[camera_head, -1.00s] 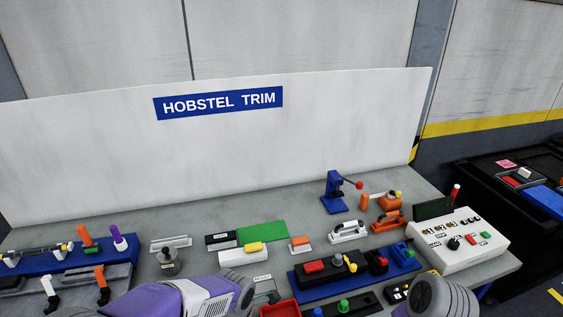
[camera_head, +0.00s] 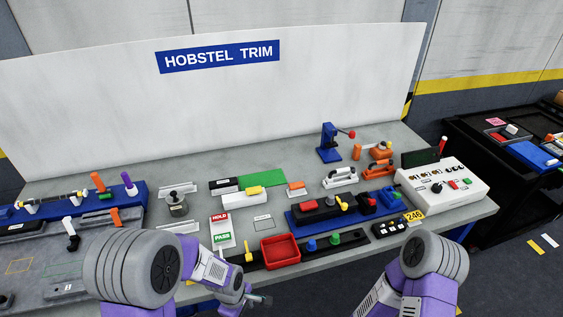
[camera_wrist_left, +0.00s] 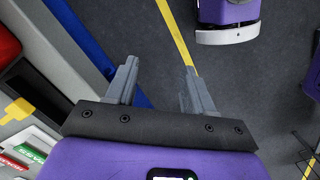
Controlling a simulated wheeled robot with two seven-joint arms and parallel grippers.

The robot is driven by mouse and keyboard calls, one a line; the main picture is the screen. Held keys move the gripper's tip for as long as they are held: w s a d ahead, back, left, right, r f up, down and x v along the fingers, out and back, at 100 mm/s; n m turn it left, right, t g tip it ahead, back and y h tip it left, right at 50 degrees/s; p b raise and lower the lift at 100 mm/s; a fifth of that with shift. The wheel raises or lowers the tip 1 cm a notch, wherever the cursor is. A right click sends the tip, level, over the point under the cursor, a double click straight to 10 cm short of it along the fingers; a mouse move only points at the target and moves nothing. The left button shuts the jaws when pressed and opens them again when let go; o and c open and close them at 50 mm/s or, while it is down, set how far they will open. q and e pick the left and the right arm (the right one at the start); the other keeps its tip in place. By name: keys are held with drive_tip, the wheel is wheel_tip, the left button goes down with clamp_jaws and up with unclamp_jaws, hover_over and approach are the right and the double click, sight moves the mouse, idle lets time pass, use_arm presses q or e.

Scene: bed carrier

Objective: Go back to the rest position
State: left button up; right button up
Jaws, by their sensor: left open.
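My left gripper (camera_wrist_left: 160,88) is open and empty in the left wrist view, its two grey fingers apart over the dark floor. The bench edge lies to its left in that view. In the head view my left arm (camera_head: 140,265) comes in at the lower left and bends toward the bench's front edge; its gripper (camera_head: 260,300) shows small and partly hidden there. My right arm (camera_head: 425,270) shows at the lower right; its gripper is outside the view.
The bench (camera_head: 380,232) holds a red bin (camera_head: 280,250), a HOLD/PASS stand (camera_head: 222,232), a blue fixture (camera_head: 335,213) and a white control box (camera_head: 445,187). A dark cart (camera_head: 500,155) stands at right. Floor is open before the bench.

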use_arm(q)
drive_tip(key=s+d+f+m+h, duration=0.1)
drive_tip(key=s+f+m+h, duration=0.2)
drive_tip(key=s+f+m, duration=0.5)
drive_tip(key=shift+s+f+m+t, duration=0.15)
drive_tip(key=shift+f+m+t, duration=0.15)
drive_tip(key=shift+f+m, duration=1.6)
drive_tip(key=shift+d+f+n, duration=0.1)
drive_tip(key=shift+f+n, duration=0.35)
drive_tip(key=shift+n, duration=0.05)
drive_tip(key=shift+c, duration=1)
